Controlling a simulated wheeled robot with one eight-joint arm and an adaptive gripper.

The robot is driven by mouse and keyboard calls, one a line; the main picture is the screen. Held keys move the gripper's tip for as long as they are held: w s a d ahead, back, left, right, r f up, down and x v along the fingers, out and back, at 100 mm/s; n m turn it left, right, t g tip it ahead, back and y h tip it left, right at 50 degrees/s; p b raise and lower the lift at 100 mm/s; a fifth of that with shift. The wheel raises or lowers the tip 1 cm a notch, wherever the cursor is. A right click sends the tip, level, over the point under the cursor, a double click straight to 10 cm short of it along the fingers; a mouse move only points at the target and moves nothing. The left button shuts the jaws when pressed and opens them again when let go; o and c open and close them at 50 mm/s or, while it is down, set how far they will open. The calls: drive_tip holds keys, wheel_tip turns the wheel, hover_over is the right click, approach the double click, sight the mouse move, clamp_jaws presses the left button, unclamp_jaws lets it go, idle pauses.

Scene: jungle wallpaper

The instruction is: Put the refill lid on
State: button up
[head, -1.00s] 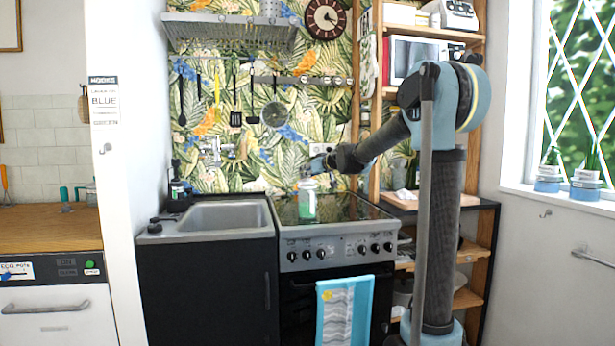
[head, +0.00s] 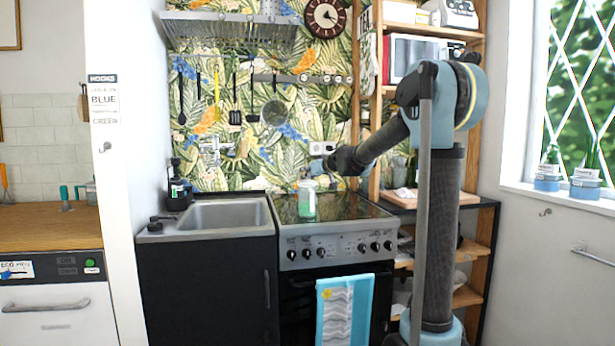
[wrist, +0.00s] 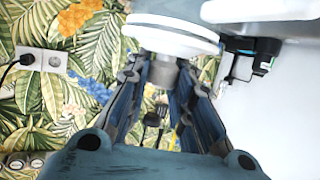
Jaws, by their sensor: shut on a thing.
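A green and clear jar (head: 306,205) stands upright on the dark hob of the cooker. My gripper (head: 320,168) is just above and slightly right of the jar's top in the head view. In the wrist view my gripper (wrist: 163,100) is shut on the grey stem of a white, round lid (wrist: 175,40). The lid is too small to make out clearly in the head view. I cannot tell whether its underside touches the jar.
A sink (head: 230,213) lies left of the cooker (head: 340,240), with a dark dispenser (head: 178,192) at its back left. A wooden shelf unit (head: 480,215) stands to the right. Utensils (head: 236,100) hang on the back wall. The hob around the jar looks mostly clear.

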drive_tip(key=shift+f, duration=0.15)
drive_tip(key=o, duration=1)
drive_tip(key=shift+c, duration=0.2)
drive_tip(key=shift+s+d, duration=0.1)
drive_tip(key=v, duration=1.1)
drive_tip(key=shift+s+d, duration=0.15)
drive_tip(key=shift+s, duration=0.05)
drive_tip(key=s+d+f+m+g+h, duration=0.2)
drive_tip(key=s+d+f, duration=0.5)
drive_tip(key=s+f, duration=0.4)
drive_tip(key=s+d+f+m+g+h, duration=0.3)
drive_tip(key=s+d+f, duration=0.3)
drive_tip(key=s+f, duration=0.6)
drive_tip(key=s+d+f+m+g+h, duration=0.2)
drive_tip(key=s+d+f, duration=0.5)
drive_tip(key=s, duration=1.4)
wheel_tip(320, 180, down, 5)
drive_tip(key=shift+d+f+m+g+h, duration=0.1)
drive_tip(key=shift+d+m+g+h, duration=0.25)
drive_tip(key=shift+g+h, duration=0.6)
drive_tip(key=shift+s, duration=0.1)
drive_tip(key=shift+c, duration=1.4)
